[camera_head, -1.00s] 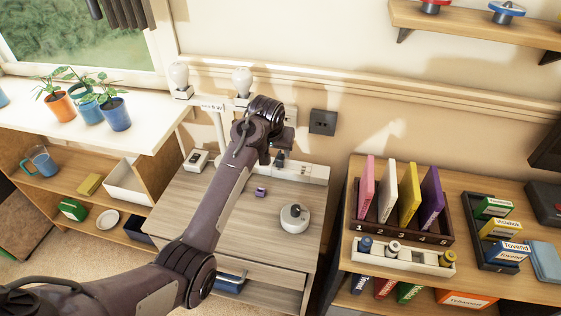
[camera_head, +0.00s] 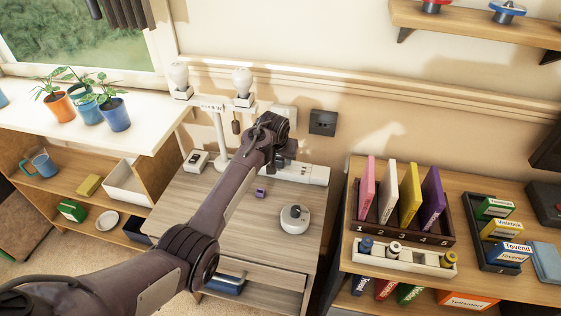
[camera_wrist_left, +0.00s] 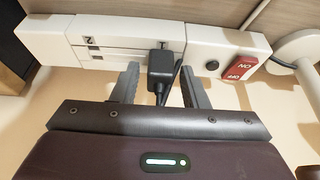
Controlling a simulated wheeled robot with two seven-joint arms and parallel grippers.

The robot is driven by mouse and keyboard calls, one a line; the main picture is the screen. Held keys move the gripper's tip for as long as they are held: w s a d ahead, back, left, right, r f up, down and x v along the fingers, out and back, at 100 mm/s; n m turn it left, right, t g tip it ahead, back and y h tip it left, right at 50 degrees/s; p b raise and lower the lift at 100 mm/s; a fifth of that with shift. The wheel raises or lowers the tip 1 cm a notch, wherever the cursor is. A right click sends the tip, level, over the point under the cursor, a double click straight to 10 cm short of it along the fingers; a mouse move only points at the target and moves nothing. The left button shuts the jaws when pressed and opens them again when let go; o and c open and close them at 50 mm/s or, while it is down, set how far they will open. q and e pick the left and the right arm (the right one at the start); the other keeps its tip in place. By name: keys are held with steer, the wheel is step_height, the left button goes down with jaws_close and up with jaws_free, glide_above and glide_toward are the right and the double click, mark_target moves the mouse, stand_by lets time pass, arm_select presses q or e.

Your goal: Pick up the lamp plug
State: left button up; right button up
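A black plug (camera_wrist_left: 162,74) with a dark cable sits upright at a white power strip (camera_wrist_left: 120,40), near the slot marked 1. My left gripper (camera_wrist_left: 160,68) is open, with one finger on each side of the plug; a gap shows at the left finger, and the right finger is close to the plug and cable. In the head view the power strip (camera_head: 316,174) lies at the back of the small wooden desk, and my left wrist hides the plug. Two lamp bulbs (camera_head: 178,77) (camera_head: 242,82) stand on a white stand behind. My right gripper is not in view.
A red ON/OFF switch (camera_wrist_left: 241,68) is on the strip, right of the plug. A round white device (camera_head: 295,220) and a small purple cube (camera_head: 260,193) stand on the desk (camera_head: 248,228). Wall sockets (camera_head: 322,122) are behind. A shelf with books stands right.

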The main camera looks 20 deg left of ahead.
arm_select(q)
jaws_close()
steer(key=shift+r, duration=0.1)
steer(key=shift+w+r, duration=0.1)
steer(key=shift+r, duration=0.05)
steer(key=r, duration=0.3)
steer(key=shift+s+r, duration=0.1)
steer(key=shift+s, duration=0.15)
steer(key=s+d, duration=0.1)
steer(key=s, duration=1.7)
steer(key=shift+w+r+p, duration=0.2)
steer(key=shift+r+p, duration=2)
steer(key=shift+p, duration=0.9)
